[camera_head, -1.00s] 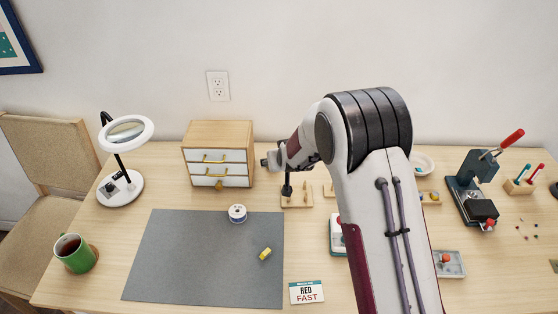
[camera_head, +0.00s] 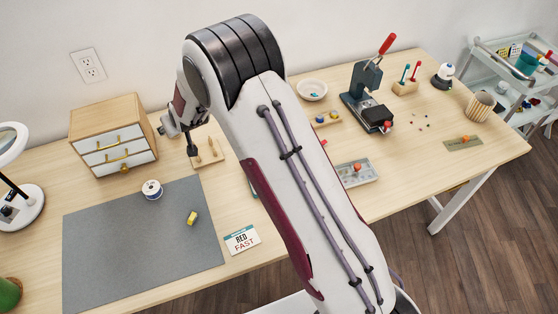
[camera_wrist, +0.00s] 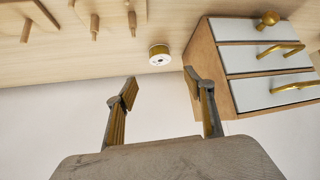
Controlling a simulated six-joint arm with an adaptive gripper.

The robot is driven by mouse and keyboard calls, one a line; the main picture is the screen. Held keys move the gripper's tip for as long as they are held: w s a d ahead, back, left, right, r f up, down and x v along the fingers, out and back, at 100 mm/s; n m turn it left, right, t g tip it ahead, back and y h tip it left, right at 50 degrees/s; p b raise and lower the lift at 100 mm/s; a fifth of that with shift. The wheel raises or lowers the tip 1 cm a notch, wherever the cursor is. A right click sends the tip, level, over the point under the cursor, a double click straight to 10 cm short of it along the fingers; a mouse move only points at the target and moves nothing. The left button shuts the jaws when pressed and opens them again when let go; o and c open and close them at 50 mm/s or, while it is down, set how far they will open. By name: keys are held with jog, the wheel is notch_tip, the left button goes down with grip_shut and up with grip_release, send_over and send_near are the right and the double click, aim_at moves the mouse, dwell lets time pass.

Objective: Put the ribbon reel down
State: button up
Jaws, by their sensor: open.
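A small round reel (camera_wrist: 159,55) with a white face and a gold-brown band stands on the table in the wrist view. It is apart from my gripper (camera_wrist: 162,88), whose two fingers are spread wide with nothing between them. The reel lies beyond the fingertips, in the gap between the peg stand (camera_wrist: 110,8) and the drawer cabinet (camera_wrist: 217,75). In the head view my arm's end hides that spot. A second, white reel (camera_head: 152,190) with a dark centre lies on the grey mat (camera_head: 120,240). I cannot tell for certain which is the ribbon reel.
The cabinet stands close beside my gripper. A yellow item (camera_head: 192,218) is on the mat and a "RED FAST" card (camera_head: 242,240) beside it. A lamp (camera_head: 22,205) stands left; a press (camera_head: 367,100) and a grey tray (camera_head: 356,173) stand right. My arm covers the middle.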

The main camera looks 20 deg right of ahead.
jog(key=s+d+r+g, duration=0.1)
jog(key=s+d+r, duration=0.3)
jog(key=s+r, duration=0.25)
jog(key=s+d+r+m+h, duration=0.1)
jog(key=s+d+r, duration=0.2)
jog(key=s+r, duration=0.35)
jog(key=s+d+r+g, duration=0.1)
jog(key=s+d+r, duration=0.35)
jog(key=r, duration=0.35)
jog(key=s+d+r+m, duration=0.1)
jog(key=s+d, duration=0.2)
jog(key=s, duration=1.1)
jog(key=s+d+r+m+g+h, duration=0.1)
jog(key=s+d, duration=0.3)
jog(key=s, duration=1.1)
jog(key=shift+s+r, duration=0.15)
jog(key=shift+s, duration=0.1)
jog(key=shift+o, duration=0.5)
jog(key=shift+w+d, duration=0.1)
jog(key=shift+d, duration=0.05)
